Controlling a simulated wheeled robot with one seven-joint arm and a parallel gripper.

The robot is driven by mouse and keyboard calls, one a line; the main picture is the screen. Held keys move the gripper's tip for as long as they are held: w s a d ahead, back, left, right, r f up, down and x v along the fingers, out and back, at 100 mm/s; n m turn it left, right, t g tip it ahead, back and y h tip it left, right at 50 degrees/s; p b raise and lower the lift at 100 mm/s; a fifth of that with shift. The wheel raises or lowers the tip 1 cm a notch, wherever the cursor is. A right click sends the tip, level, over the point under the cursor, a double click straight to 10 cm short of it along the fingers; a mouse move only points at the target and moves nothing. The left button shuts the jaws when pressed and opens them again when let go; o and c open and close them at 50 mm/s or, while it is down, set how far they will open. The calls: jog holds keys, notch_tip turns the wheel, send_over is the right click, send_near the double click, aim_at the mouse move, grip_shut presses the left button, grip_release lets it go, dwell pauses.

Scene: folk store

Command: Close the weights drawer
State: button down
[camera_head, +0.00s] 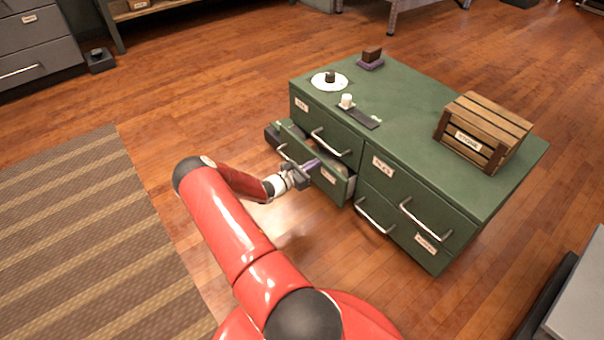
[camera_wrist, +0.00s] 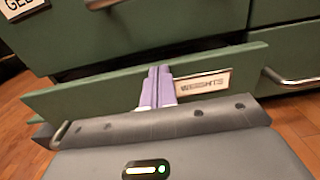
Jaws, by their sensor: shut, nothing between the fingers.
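The weights drawer (camera_head: 339,187) is the lower left drawer of a green cabinet (camera_head: 480,204). It stands partly open. In the wrist view its green front (camera_wrist: 105,97) bears a label reading WEIGHTS (camera_wrist: 203,84). My gripper (camera_head: 314,163) is shut and empty, with its purple fingertips at the drawer front beside the label. In the wrist view the fingers of my gripper (camera_wrist: 156,88) overlap the front. I cannot tell if they press on it. A drawer handle (camera_head: 284,152) shows left of the gripper.
On the cabinet top are a wooden crate (camera_head: 470,141), a white round plate with a dark knob (camera_head: 330,81), a small white object (camera_head: 347,101) and a dark block on a purple base (camera_head: 371,58). A striped rug (camera_head: 90,240) lies left.

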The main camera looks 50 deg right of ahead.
jog(key=shift+s+d, duration=0.15)
jog(key=shift+d, duration=0.5)
